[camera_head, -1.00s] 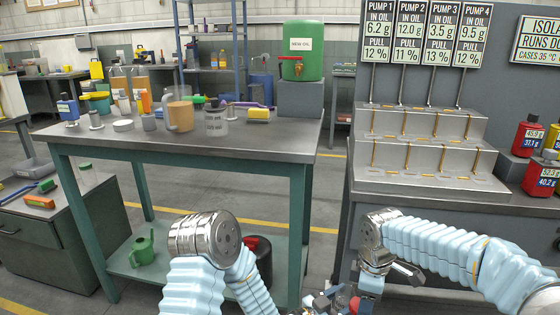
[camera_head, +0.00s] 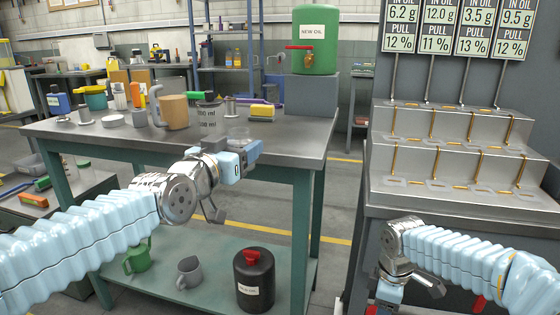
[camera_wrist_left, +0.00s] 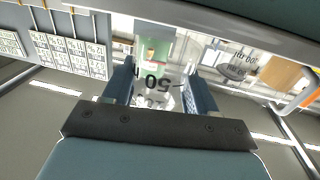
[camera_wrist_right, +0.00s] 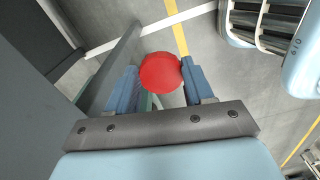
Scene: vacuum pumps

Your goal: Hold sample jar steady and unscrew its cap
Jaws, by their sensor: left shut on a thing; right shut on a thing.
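My left gripper (camera_head: 246,150) is shut on a clear sample jar (camera_head: 238,134) at the front edge of the green-legged workbench (camera_head: 300,150). In the left wrist view the jar (camera_wrist_left: 155,92), with dark markings on its wall, sits between the two fingers. No cap shows on it in the head view. I cannot tell whether it touches the bench. My right gripper (camera_wrist_right: 162,78) is shut on a round red cap (camera_wrist_right: 160,72), with floor behind it in the right wrist view. Its fingertips are mostly below the head view's edge.
On the workbench stand a beaker (camera_head: 210,117), a tan jug (camera_head: 174,112), a yellow block (camera_head: 262,111) and a green oil tank (camera_head: 314,40) on a grey block. A black jug (camera_head: 254,281) is on the lower shelf. The stepped pump stand (camera_head: 450,160) is at right.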

